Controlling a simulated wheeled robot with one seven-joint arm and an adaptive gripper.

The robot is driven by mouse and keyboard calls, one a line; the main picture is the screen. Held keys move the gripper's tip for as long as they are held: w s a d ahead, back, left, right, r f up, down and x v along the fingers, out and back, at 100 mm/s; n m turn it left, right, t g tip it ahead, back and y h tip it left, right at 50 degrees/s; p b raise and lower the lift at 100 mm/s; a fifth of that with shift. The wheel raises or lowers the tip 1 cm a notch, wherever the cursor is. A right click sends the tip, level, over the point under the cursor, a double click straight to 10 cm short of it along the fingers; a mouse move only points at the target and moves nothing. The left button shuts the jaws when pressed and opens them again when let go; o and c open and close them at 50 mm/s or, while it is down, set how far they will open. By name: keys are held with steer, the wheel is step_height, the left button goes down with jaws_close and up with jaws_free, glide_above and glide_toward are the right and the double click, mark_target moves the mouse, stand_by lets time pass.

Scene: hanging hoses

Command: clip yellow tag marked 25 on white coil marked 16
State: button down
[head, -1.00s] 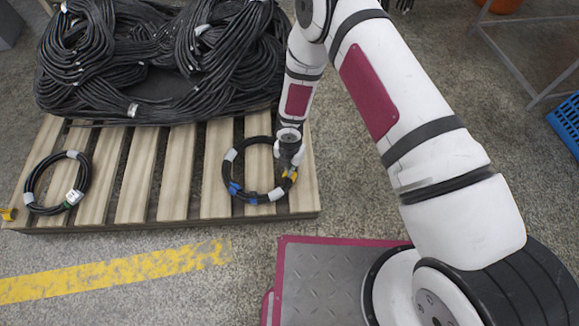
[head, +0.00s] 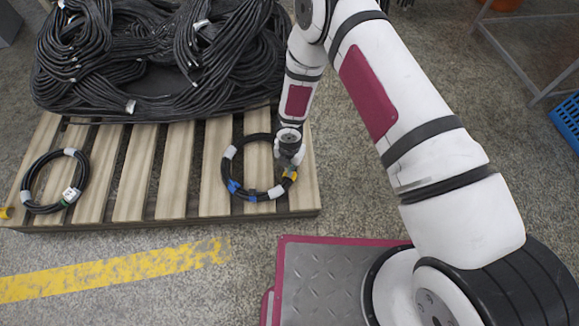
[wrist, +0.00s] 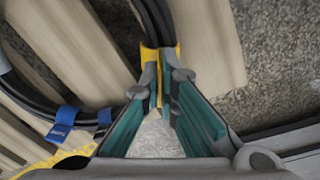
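My gripper (head: 289,163) is at the right side of the right-hand black coil (head: 225,172), which lies on the pallet with white and blue bands. In the wrist view my gripper (wrist: 165,85) has its teal fingers closed at the tips on a yellow tag (wrist: 147,53). The tag's two prongs point away from me, and the black hose (wrist: 154,20) appears to run between them. Whether it is fully seated cannot be told. The yellow tag also shows in the head view (head: 290,174). A second black coil (head: 27,185) with white bands and a white label lies left. No numbers are readable.
A wooden pallet (head: 168,170) carries both coils and a big pile of black hoses (head: 160,60) behind them. A small yellow object (head: 5,212) lies at the pallet's left edge. A metal stand (head: 510,60) and blue crate (head: 568,122) are right. Floor in front is clear.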

steer(key=shift+f+b, duration=0.5)
steer(key=shift+f, duration=0.1)
stand_by(0.5)
steer(key=c, duration=1.7)
jaws_free()
step_height(320, 180, up, 12)
